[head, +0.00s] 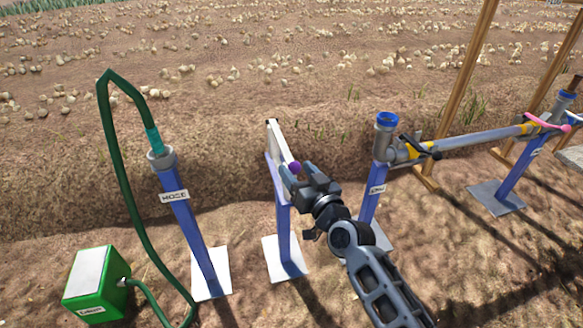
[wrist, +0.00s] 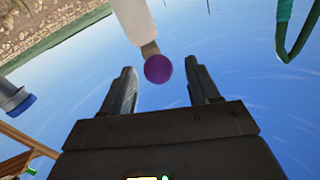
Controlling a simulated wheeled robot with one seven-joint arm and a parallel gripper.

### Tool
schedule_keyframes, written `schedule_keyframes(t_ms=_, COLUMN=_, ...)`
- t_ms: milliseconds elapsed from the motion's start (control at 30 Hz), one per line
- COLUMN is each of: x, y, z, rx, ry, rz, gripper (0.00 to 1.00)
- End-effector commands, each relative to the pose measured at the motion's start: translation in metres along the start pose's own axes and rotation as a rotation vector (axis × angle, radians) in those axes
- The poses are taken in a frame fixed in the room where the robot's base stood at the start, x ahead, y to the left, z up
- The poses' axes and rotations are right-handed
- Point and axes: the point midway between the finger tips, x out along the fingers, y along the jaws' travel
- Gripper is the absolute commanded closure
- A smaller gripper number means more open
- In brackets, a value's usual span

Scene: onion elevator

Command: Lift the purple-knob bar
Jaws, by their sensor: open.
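The purple knob (head: 295,168) sits at the near end of a whitish bar (head: 278,142) on a blue post (head: 283,225) with a white base plate. In the wrist view the purple knob (wrist: 158,69) hangs from the end of the white bar (wrist: 133,20). My gripper (head: 291,178) is at the knob in the head view. In the wrist view my gripper (wrist: 164,84) is open, with one finger on each side of the knob and a gap on both sides. The bar's far end is out of the wrist view.
Left stands a post labelled HOSE (head: 188,215) with a green hose (head: 115,150) running to a green box (head: 97,285). Right, another blue post (head: 370,205) with a blue-topped pipe joins a long grey pipe (head: 480,138). Wooden poles (head: 465,75) stand behind. Open soil lies in front.

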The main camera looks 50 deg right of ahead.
Motion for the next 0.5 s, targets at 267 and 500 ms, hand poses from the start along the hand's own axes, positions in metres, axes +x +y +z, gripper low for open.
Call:
schedule_keyframes(t_ms=267, x=0.024, y=0.0, z=0.0, rx=0.0, ry=0.0, rz=0.0, gripper=0.4)
schedule_keyframes(t_ms=500, x=0.025, y=0.0, z=0.001, rx=0.0, ry=-0.001, rz=0.0, gripper=0.4)
